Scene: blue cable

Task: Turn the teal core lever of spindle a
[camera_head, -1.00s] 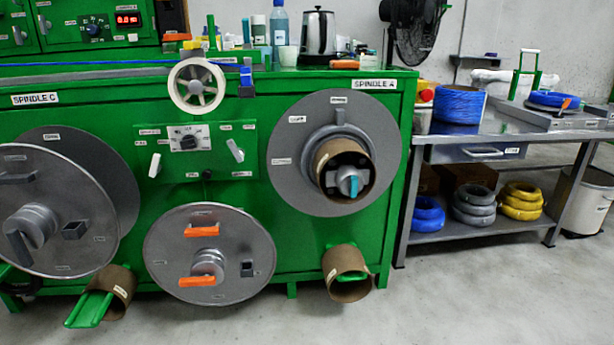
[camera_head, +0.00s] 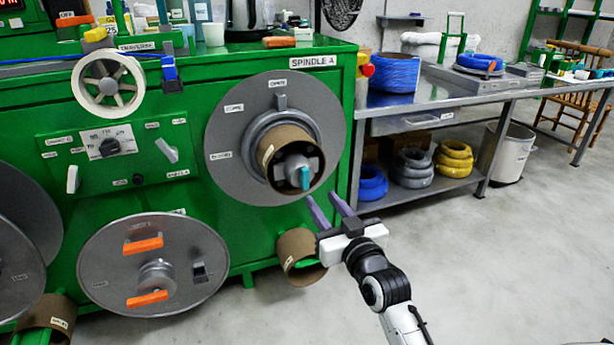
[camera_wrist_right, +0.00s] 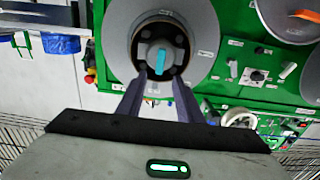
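Spindle A's grey flange disc (camera_head: 235,120) is mounted on the green machine's front, with a brown cardboard core (camera_head: 283,140) around its hub. The teal core lever (camera_head: 305,178) sits at the hub's centre, near upright; it also shows in the right wrist view (camera_wrist_right: 160,60). My right gripper (camera_head: 321,203) is open and empty, just below and right of the lever, pointing toward the hub. In the right wrist view its two purple-grey fingers (camera_wrist_right: 160,82) stand apart below the lever, one to each side. I see no contact. My left gripper is not in view.
Another cardboard core (camera_head: 297,252) sits on a green peg below the spindle, close to my right gripper. A disc with orange handles (camera_head: 105,275) is at lower left. A steel bench (camera_head: 440,95) with cable coils stands at right. The floor between is open.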

